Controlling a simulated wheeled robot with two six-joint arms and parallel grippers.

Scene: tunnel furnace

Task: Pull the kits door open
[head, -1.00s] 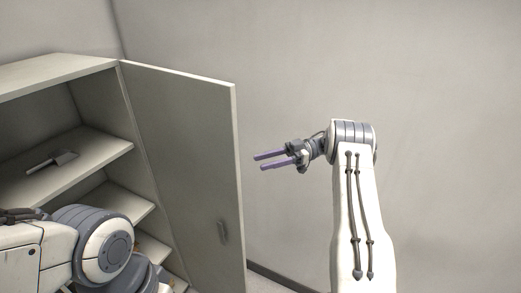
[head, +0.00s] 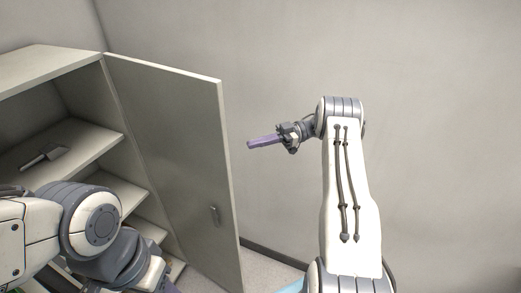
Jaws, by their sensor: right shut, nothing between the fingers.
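The kits door (head: 170,140) is a tall grey panel, swung well open from the side of the cabinet (head: 50,62). My left arm is at the lower left in front of the cabinet. Its gripper (head: 170,288) is mostly cut off at the bottom edge.
The open cabinet has several shelves. A grey tool (head: 45,157) lies on an upper shelf (head: 85,148). Bare walls (head: 430,100) stand behind and to the right. A strip of floor (head: 265,265) shows right of the door. A blue object (head: 291,287) is partly visible at the bottom.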

